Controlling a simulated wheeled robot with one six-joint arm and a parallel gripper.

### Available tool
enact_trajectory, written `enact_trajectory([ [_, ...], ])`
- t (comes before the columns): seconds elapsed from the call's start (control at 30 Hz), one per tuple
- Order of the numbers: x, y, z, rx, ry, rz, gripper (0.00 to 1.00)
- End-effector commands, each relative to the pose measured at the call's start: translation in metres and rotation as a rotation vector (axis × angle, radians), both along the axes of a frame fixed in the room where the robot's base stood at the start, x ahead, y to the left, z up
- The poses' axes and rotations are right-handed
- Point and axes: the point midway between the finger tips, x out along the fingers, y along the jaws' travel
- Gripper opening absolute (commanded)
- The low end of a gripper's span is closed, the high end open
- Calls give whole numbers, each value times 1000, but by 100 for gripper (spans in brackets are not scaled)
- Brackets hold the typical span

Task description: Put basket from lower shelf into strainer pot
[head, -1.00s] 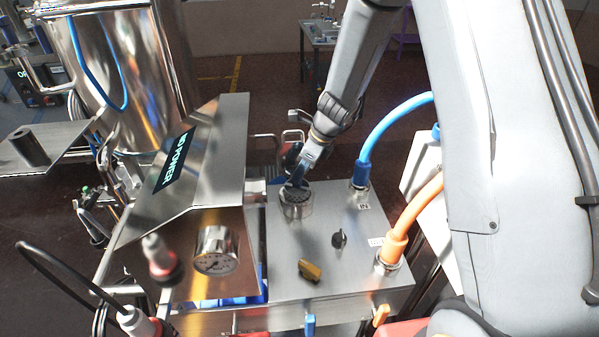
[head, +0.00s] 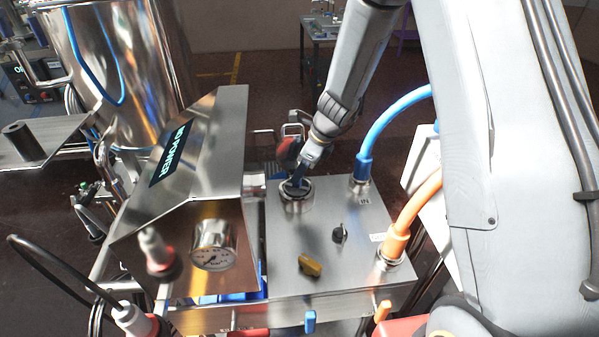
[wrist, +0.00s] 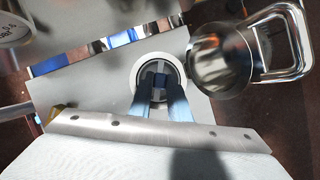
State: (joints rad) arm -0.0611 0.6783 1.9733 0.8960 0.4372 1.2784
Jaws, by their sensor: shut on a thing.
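The strainer pot (head: 309,193) is a round steel-rimmed opening in the top of the steel box at the centre of the head view; its pale ring shows in the wrist view (wrist: 138,67). The dark top of the basket (wrist: 159,69) lies inside that ring, and its sides are hidden in the pot. My gripper (head: 298,182) reaches down into the opening with its blue fingers, which are shut on the basket's top in the wrist view (wrist: 160,86). I cannot tell whether the basket touches the bottom.
A steel cup-like part with a loop handle (wrist: 282,74) stands close right of the opening in the wrist view. Blue (head: 385,124) and orange (head: 412,217) hoses rise right of the pot. A black knob (head: 339,234), yellow handle (head: 309,265) and pressure gauge (head: 214,246) stand in front.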

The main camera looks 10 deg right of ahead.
Motion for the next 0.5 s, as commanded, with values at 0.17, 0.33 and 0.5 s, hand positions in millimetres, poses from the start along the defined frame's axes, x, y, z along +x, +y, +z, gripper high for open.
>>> enact_trajectory([
  [0.17,0,0,-5,0,0,0,0],
  [0.33,0,0,-9,0,0,0,0],
  [0.5,0,0,-10,0,0,0,27],
])
